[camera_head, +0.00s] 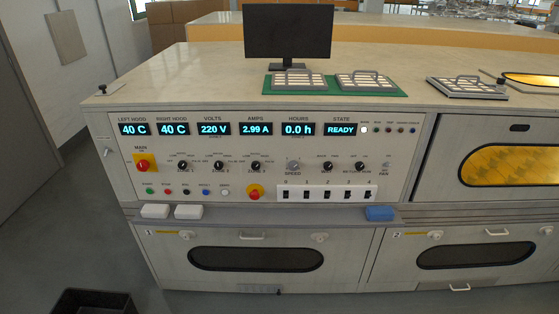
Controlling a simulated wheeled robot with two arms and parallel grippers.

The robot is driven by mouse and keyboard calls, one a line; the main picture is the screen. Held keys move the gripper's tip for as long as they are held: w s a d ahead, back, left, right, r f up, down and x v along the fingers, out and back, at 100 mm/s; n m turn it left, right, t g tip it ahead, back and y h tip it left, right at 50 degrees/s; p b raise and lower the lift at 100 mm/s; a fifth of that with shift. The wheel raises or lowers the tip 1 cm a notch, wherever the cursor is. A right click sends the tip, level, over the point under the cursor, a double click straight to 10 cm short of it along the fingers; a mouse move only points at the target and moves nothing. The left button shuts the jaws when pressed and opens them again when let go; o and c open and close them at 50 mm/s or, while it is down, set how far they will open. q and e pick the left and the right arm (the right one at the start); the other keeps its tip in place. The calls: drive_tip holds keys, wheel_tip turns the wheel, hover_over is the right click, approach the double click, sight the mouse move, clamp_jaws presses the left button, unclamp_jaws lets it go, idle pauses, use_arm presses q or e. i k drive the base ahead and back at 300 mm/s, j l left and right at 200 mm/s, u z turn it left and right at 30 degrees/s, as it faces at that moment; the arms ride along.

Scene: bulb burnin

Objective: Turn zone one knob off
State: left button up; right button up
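The zone one knob (183,165) is a small black round knob on the pale control panel (210,190), the leftmost of three similar zone knobs. Position labels are printed around it, and its "ZONE 1" label is just below. Its pointer is too small to read surely. The zone 2 knob (218,165) and zone 3 knob (258,165) sit to its right. Neither of my grippers shows in the head view, and nothing touches the knob.
A red main switch on a yellow plate (142,165) is left of the knob. Coloured push buttons (187,191) and a red emergency button (255,192) lie below. White blocks (170,211) and a blue block (379,213) rest on the ledge. Space before the panel is clear.

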sight(182, 165)
drive_tip(key=i+j+u, duration=0.15)
drive_tip(key=u, duration=0.25)
drive_tip(key=i+j+u, duration=0.1)
drive_tip(key=i+u, duration=0.45)
drive_tip(key=u, duration=0.2)
